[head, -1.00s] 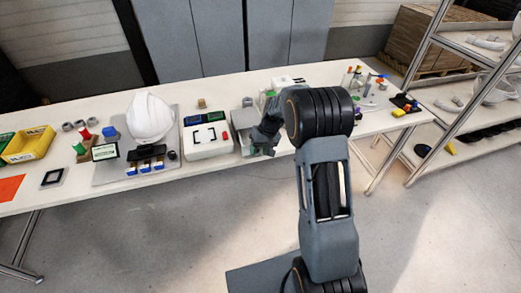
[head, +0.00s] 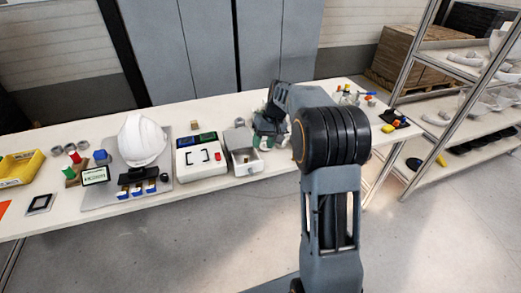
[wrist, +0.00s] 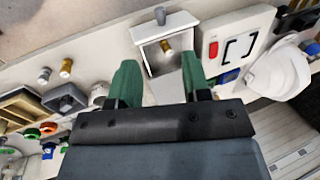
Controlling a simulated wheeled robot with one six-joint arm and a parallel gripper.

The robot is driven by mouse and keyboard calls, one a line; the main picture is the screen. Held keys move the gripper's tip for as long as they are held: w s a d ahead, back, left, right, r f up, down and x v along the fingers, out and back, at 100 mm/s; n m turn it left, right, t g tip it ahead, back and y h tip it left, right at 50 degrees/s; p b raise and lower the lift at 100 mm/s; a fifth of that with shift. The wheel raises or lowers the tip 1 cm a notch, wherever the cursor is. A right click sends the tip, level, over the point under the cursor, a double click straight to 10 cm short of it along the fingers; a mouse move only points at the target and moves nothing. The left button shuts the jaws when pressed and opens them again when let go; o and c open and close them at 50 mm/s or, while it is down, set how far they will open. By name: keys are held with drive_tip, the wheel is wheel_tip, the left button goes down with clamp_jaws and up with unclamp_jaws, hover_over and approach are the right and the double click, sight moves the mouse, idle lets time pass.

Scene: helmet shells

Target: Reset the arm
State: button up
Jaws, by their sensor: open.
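My gripper (wrist: 160,80) shows in the wrist view with two green fingers spread apart and nothing between the fingertips. A white-grey open box (wrist: 148,52) with a gold cylinder (wrist: 167,46) in it lies just beyond the fingers in that view. In the head view my gripper (head: 268,141) hangs over the table, just right of the grey-white box (head: 243,168). My arm partly hides it there, and its fingers are small.
The long white table (head: 95,228) carries a white helmet shell (head: 142,140), a panel with a red button (head: 203,157), a yellow bin (head: 20,168) and small parts. A metal shelf (head: 470,110) stands right. Open floor lies in front.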

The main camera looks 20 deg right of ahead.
drive_tip(key=shift+d+r, duration=0.1)
drive_tip(key=shift+r, duration=0.2)
drive_tip(key=s+a+r+t+h+p, duration=0.1)
drive_tip(key=s+a+r, duration=0.1)
drive_tip(key=s, duration=1)
drive_tip(key=s+a+r+t+h+p, duration=0.1)
drive_tip(key=s+a+t+h, duration=0.1)
drive_tip(key=s, duration=0.9)
drive_tip(key=shift+s+a+r+t+h, duration=0.3)
drive_tip(key=shift+s+a+r, duration=0.1)
drive_tip(key=shift+a, duration=0.15)
